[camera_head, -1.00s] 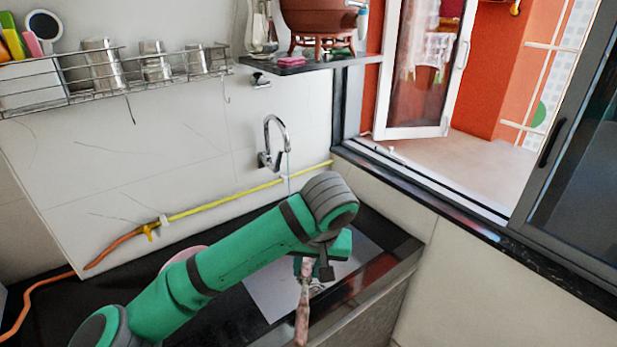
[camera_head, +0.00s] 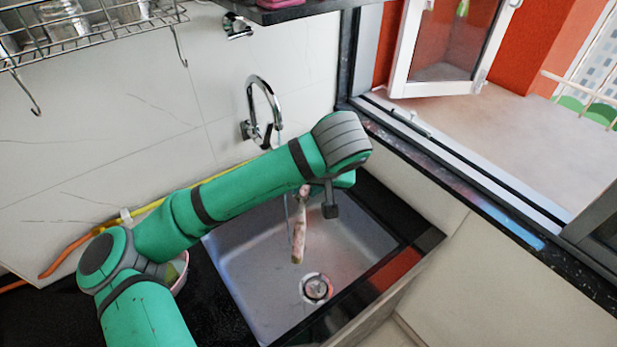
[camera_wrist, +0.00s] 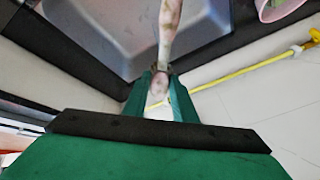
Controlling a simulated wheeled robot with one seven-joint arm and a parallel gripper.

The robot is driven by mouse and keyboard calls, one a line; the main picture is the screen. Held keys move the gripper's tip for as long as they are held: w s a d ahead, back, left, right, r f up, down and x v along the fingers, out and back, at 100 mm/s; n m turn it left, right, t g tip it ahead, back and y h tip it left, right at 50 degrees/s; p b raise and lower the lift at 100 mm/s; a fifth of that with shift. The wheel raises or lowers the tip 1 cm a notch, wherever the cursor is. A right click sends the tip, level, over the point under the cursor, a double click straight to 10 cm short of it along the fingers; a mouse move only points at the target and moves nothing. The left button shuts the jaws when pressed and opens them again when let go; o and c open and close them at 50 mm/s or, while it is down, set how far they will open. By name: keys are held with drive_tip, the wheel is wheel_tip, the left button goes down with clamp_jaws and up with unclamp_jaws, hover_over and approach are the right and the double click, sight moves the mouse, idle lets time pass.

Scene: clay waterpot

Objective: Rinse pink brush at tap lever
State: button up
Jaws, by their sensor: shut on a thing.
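The pink brush (camera_head: 298,240) hangs over the sink basin (camera_head: 350,235), its mottled pink end pointing down. My gripper (camera_wrist: 160,80) is shut on the brush, which also shows between the fingers in the wrist view (camera_wrist: 168,30). In the head view my arm hides most of the gripper. The chrome tap (camera_head: 265,95) stands on the wall behind my arm, its curved spout reaching over the sink. A thin pale line, seemingly water, runs down from the spout beside the brush; whether it touches the brush I cannot tell.
The drain (camera_head: 316,288) is in the basin floor. A pink-rimmed bowl (camera_head: 180,272) stands left of the sink, partly behind my arm. A yellow hose (camera_head: 150,208) runs along the wall. A wire rack (camera_head: 85,35) and a shelf (camera_head: 290,10) hang above. The window sill is at right.

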drive_tip(key=shift+w+a+f, duration=0.1)
drive_tip(key=shift+w+a, duration=0.05)
drive_tip(key=shift+w, duration=0.35)
drive_tip(key=shift+w+a+f, duration=0.1)
drive_tip(key=shift+w+a, duration=0.05)
drive_tip(key=shift+w, duration=0.3)
drive_tip(key=shift+w+a+f, duration=0.2)
drive_tip(key=shift+w+a, duration=0.5)
drive_tip(key=shift+w, duration=0.3)
drive_tip(key=w+a+f, duration=0.1)
drive_tip(key=w+a, duration=0.3)
drive_tip(key=w, duration=0.4)
drive_tip(key=shift+w+f, duration=0.15)
drive_tip(key=shift+f, duration=0.25)
drive_tip(key=shift+d, duration=0.2)
drive_tip(key=shift+d, duration=0.45)
drive_tip(key=shift+a, duration=0.2)
drive_tip(key=shift+a, duration=0.45)
drive_tip(key=shift+d, duration=0.15)
